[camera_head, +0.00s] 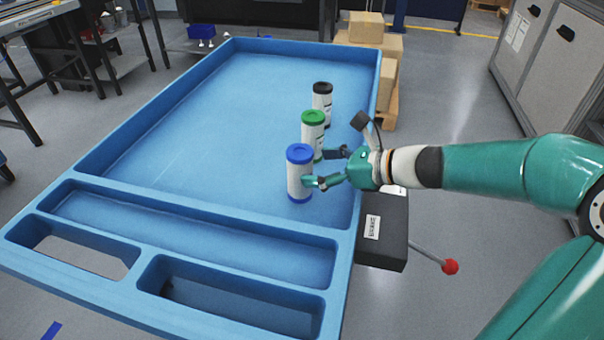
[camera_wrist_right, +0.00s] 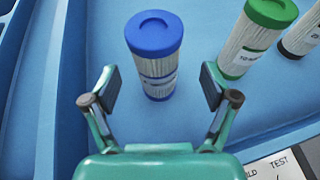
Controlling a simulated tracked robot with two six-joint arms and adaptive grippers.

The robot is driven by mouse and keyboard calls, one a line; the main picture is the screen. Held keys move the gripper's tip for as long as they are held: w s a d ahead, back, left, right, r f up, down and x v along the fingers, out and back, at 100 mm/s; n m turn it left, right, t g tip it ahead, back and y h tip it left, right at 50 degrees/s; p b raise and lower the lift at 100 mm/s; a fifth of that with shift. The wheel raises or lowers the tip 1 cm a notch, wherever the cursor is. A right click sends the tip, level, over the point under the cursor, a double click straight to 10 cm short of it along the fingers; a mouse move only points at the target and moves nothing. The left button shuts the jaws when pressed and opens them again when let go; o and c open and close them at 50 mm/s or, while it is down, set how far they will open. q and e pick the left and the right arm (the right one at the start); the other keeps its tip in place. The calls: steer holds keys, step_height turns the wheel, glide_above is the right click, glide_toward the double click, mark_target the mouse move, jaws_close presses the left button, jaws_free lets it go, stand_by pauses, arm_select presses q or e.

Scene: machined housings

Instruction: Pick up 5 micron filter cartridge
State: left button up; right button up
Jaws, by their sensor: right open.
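Three upright white filter cartridges stand in a row in the blue tray (camera_head: 215,100), with blue, green and black caps. The blue-capped cartridge (camera_head: 299,175) is nearest; in the right wrist view it (camera_wrist_right: 156,60) stands ahead of the gap between my fingers. The green-capped cartridge (camera_head: 313,130) is behind it, and it shows at the right wrist view's upper right (camera_wrist_right: 252,40). The black-capped cartridge (camera_head: 322,100) is farthest. I cannot tell from their labels which is 5 micron. My right gripper (camera_head: 322,168) is open and empty, close beside the blue-capped cartridge. My left gripper is out of view.
The tray's right rim (camera_head: 368,140) runs beneath my right wrist. A dark box (camera_head: 384,232) with a red-knobbed lever (camera_head: 450,266) is at the tray's right side. Cardboard boxes (camera_head: 366,28) stand beyond. The tray floor left of the cartridges is clear.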

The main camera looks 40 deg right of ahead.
mark_target(300, 166)
steer(key=b+x, duration=0.1)
steer(key=x, duration=0.4)
steer(key=shift+a, duration=0.15)
steer(key=shift+s, duration=0.1)
steer(key=shift+c, duration=0.3)
steer(key=shift+r, duration=0.1)
steer(key=c, duration=1.3)
steer(key=shift+r, duration=0.1)
